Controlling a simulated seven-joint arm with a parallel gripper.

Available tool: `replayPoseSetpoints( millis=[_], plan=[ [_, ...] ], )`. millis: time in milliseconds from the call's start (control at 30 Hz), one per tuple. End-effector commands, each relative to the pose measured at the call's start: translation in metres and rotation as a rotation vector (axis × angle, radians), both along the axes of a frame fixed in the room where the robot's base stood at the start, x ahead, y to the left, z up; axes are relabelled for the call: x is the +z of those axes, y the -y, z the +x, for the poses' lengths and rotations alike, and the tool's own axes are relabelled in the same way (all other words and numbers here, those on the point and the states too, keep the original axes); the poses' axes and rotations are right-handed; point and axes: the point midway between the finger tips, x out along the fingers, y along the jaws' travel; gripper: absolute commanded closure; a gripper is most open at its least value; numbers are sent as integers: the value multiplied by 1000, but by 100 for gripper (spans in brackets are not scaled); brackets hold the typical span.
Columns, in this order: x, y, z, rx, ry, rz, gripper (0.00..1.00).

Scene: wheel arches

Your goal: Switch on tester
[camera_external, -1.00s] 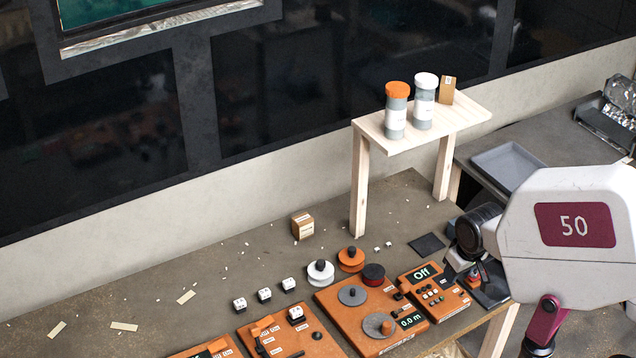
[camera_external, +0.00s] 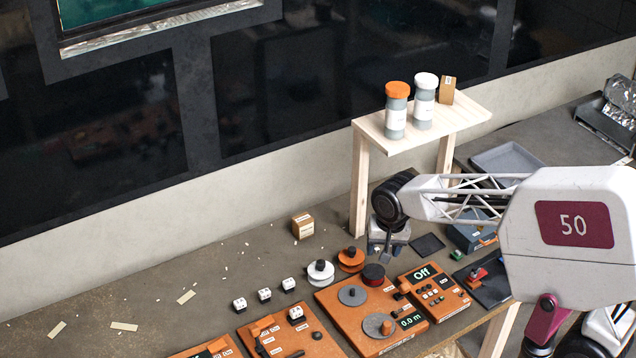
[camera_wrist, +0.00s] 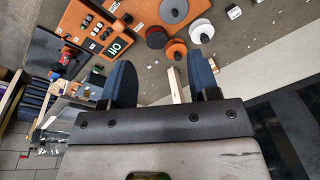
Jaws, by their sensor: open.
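The tester is an orange box (camera_external: 443,299) near the table's front right, with a dark display (camera_external: 424,273) reading "Off" and several small buttons and knobs on top. In the wrist view the tester (camera_wrist: 84,18) is upside down at the upper left, its display (camera_wrist: 113,44) reading "Off". My gripper (camera_external: 385,252) is above the table, behind and left of the tester, apart from it. In the wrist view my gripper (camera_wrist: 162,76) shows two blue fingers spread apart with nothing between them. The gripper's exact height above the table is hard to tell.
Left of the tester lies an orange winder board (camera_external: 345,318) with grey discs and a "0.0 m" display. White and orange spools (camera_external: 320,272) stand behind it. A wooden shelf (camera_external: 440,128) with two canisters stands behind my gripper. A dark pad (camera_external: 427,244) lies to its right.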

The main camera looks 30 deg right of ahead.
Motion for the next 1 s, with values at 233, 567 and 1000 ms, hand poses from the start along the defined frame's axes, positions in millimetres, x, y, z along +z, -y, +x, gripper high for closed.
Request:
replayPoseSetpoints(
  millis=[233,567,1000],
  plan=[
    [-12,-55,43,-150,-34,25,45],
    [-36,-137,90,-361,-75,49,45],
    [-88,-261,129,-645,-121,61,45]
  ],
)
